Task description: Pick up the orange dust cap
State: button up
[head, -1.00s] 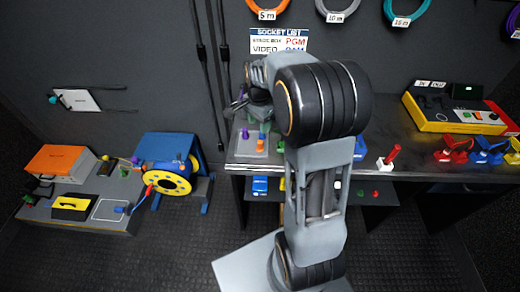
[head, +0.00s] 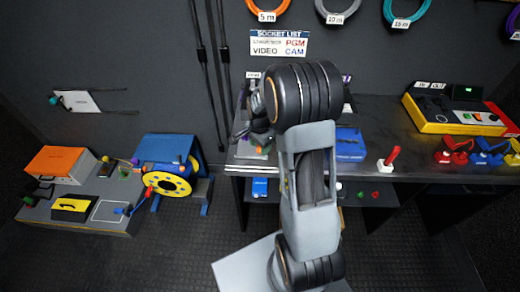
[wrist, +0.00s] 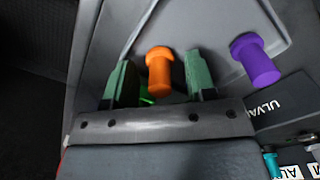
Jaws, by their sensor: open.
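The orange dust cap (wrist: 160,72) stands on a grey tray (wrist: 205,22) in the wrist view, in the gap between my gripper's two green fingers. A small orange patch of it (head: 262,150) shows in the head view, mostly hidden by my arm. My gripper (wrist: 159,80) is open, with one finger on each side of the cap; I see a gap on both sides. Whether the fingertips are level with the cap is hard to tell. A purple cap (wrist: 256,60) stands to the right of the right finger.
A bit of green (wrist: 147,96) shows low between the fingers. A dark label plate (wrist: 280,100) lies right of the gripper. On the bench in the head view are a blue box (head: 350,146), a red-handled piece (head: 391,157) and a yellow console (head: 455,110).

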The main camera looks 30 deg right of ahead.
jog(key=shift+c, duration=0.2)
jog(key=c, duration=0.7)
jog(key=shift+c, duration=0.3)
jog(key=shift+r, duration=0.1)
